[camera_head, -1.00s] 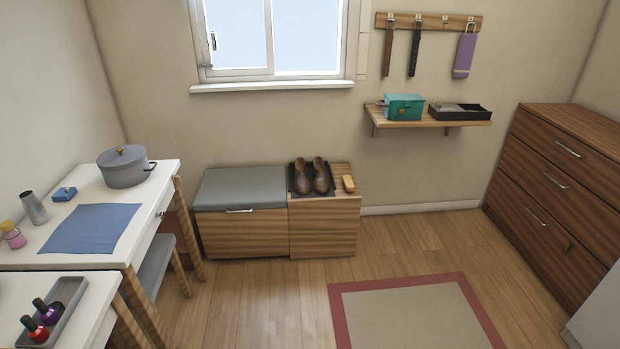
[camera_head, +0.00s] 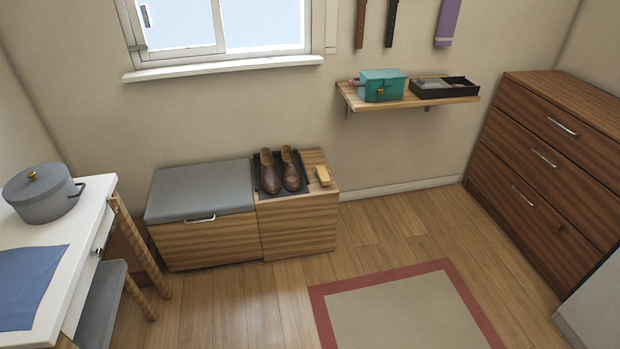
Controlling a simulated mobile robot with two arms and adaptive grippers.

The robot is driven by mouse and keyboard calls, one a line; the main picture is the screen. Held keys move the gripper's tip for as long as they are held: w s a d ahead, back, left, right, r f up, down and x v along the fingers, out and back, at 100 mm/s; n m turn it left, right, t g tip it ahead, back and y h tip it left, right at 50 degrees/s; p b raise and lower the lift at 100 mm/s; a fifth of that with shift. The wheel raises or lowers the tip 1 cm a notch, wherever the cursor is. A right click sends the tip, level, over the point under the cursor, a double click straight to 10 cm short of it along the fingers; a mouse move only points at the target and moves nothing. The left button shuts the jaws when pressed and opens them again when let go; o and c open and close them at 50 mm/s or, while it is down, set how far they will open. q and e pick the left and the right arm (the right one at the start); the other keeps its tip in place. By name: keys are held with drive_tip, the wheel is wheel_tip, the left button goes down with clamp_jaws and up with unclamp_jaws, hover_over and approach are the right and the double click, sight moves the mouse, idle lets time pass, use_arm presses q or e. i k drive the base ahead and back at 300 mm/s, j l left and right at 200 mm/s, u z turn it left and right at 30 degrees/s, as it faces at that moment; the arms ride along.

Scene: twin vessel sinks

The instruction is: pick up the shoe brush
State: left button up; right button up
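The shoe brush (camera_head: 323,175) is a small tan block. It lies on the wooden top of the low bench (camera_head: 298,232), at its right end. It is just right of a pair of brown shoes (camera_head: 281,170) that stand on a dark tray (camera_head: 263,190). Neither of my grippers is in view.
A grey cushion (camera_head: 201,190) covers the bench's left part. A white table (camera_head: 84,270) with a grey pot (camera_head: 42,193) and a stool (camera_head: 101,300) stand at the left. A wall shelf (camera_head: 408,103) and a dresser (camera_head: 545,170) are at the right. Floor (camera_head: 380,235) before the bench is clear, with a rug (camera_head: 400,318).

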sight(324, 177)
drive_tip(key=i+u, duration=0.25)
drive_tip(key=i, duration=0.3)
drive_tip(key=i+l+u, duration=0.2)
drive_tip(key=i, duration=0.35)
drive_tip(key=i+l+u, duration=0.25)
drive_tip(key=i, duration=0.3)
drive_tip(key=i+l+u, duration=0.25)
drive_tip(key=i, duration=0.25)
drive_tip(key=l, duration=0.1)
